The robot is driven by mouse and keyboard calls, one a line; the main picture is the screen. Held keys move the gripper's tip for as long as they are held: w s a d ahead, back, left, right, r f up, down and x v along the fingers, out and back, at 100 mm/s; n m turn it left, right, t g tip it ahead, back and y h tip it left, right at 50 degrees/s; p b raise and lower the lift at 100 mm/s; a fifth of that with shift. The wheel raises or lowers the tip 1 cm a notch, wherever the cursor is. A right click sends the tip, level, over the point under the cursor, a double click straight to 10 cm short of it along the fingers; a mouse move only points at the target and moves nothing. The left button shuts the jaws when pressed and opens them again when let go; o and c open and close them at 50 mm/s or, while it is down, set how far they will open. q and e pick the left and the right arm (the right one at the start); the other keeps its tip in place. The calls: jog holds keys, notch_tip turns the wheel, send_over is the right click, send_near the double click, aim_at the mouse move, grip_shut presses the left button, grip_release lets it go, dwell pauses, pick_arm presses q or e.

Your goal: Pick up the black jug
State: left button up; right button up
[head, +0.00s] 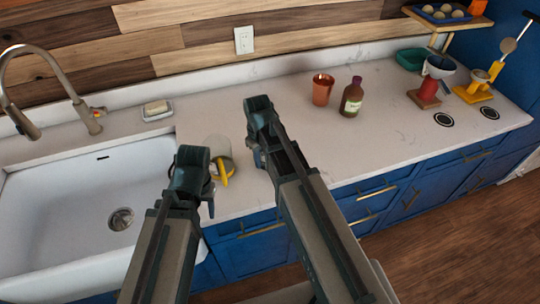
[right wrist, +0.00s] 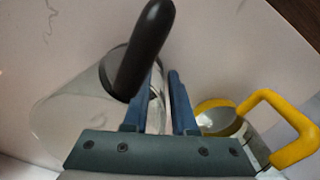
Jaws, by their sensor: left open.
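The black jug has a clear body (right wrist: 75,108), a dark rim and a thick black handle (right wrist: 147,45) in the right wrist view. In the head view, a pale clear body (head: 217,147) shows between my grippers; its black handle cannot be made out. My right gripper (head: 259,158) is right beside it; its blue fingers (right wrist: 160,105) stand a narrow gap apart. The black handle passes in front of the left finger, and contact cannot be told. My left gripper (head: 205,188) is open, to the left of the jugs.
A yellow-handled jug (right wrist: 275,125) stands close to the black jug. The sink (head: 65,205) is at the left. A copper cup (head: 322,90) and a brown bottle (head: 351,98) stand farther back. The counter right of the bottle has free room.

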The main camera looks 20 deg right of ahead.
grip_shut()
dwell(1.1)
